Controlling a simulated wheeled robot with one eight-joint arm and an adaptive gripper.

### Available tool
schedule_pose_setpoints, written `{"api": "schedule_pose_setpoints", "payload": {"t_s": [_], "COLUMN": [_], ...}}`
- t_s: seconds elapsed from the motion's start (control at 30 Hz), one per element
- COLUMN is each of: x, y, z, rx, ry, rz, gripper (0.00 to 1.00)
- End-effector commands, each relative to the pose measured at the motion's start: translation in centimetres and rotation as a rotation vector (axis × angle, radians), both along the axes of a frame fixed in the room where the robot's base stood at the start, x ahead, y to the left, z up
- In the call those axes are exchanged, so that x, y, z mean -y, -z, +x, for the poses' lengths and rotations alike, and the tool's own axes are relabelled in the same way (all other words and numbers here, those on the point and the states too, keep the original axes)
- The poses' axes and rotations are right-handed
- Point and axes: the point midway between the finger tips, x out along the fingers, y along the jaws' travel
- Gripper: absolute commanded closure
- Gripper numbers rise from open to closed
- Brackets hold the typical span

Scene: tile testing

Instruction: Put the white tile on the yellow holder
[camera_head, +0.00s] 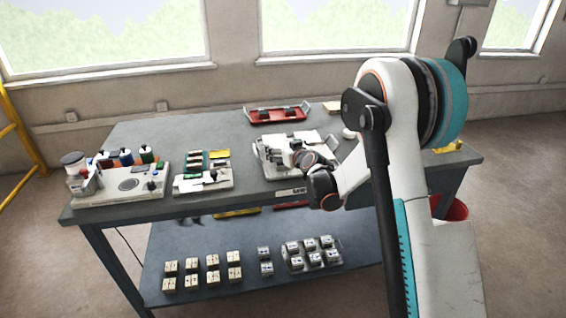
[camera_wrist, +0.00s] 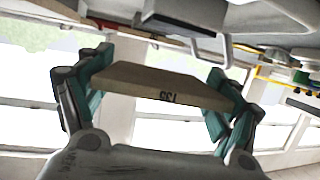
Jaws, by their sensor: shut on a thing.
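My gripper (camera_wrist: 163,82) shows in the wrist view with its teal fingers on both sides of a pale tan-grey tile (camera_wrist: 150,88). The tile is marked "135" and is held across between the fingers, clear of any surface that I can make out. Its broad white face cannot be told in this view. In the head view my wrist is over the table's front middle, beside a white fixture; the fingers and tile cannot be made out there. A yellow piece (camera_head: 450,147) lies at the table's right end, partly behind my arm; I cannot tell whether it is the holder.
The grey table (camera_head: 130,135) carries a white fixture (camera_head: 275,160), a red tray (camera_head: 277,118) at the back, and a white board (camera_head: 190,185) with a yellow part (camera_head: 220,155). Several small blocks stand on the lower shelf (camera_head: 215,255). A red bin (camera_head: 455,208) is at right.

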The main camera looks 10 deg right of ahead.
Motion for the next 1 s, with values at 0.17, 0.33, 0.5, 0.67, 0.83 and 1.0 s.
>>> {"api": "schedule_pose_setpoints", "payload": {"t_s": [0.17,0.33,0.5,0.67,0.83,1.0], "x": [0.0,0.0,0.0,0.0,0.0,0.0], "y": [1.4,3.8,4.0,4.0,4.2,4.2], "z": [0.0,0.0,0.0,0.0,0.0,0.0], "rx": [0.000,0.000,0.000,0.000,0.000,0.000], "ry": [0.000,0.000,0.000,0.000,0.000,0.000], "rz": [0.000,0.000,0.000,0.000,0.000,0.000], "gripper": [0.46,0.46,0.46,0.46,0.01,0.00]}}
